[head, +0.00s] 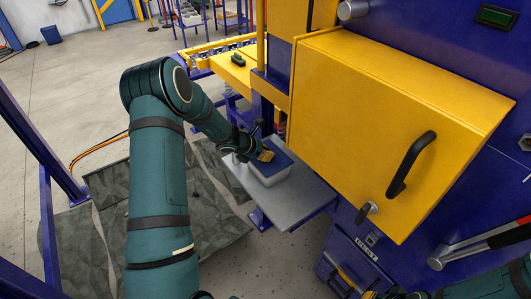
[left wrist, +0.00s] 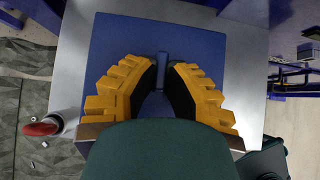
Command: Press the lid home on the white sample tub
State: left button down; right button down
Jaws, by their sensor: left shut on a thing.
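The white sample tub (head: 270,180) stands on a grey shelf beside the machine. A flat blue lid (head: 284,163) lies over its top; I cannot tell whether its edges are fully seated. My left gripper (head: 267,155) is above the lid, reaching down to it. In the left wrist view the lid (left wrist: 120,35) fills the middle, and my left gripper's yellow fingers (left wrist: 162,78) are closed on its small blue handle (left wrist: 162,58). The tub walls are hidden under the lid there. My right gripper is not in view.
The grey shelf (head: 305,205) has bare room at its right front. A yellow cabinet (head: 390,120) with a black handle stands close on the right. A pale cylinder with a red end (left wrist: 45,127) lies left of the lid. A dark green object (head: 238,60) sits on the yellow surface behind.

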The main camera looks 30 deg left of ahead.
pick_arm(q)
jog(key=c, duration=1)
grip_release()
jog(key=v, duration=1.2)
jog(key=shift+s, duration=0.1)
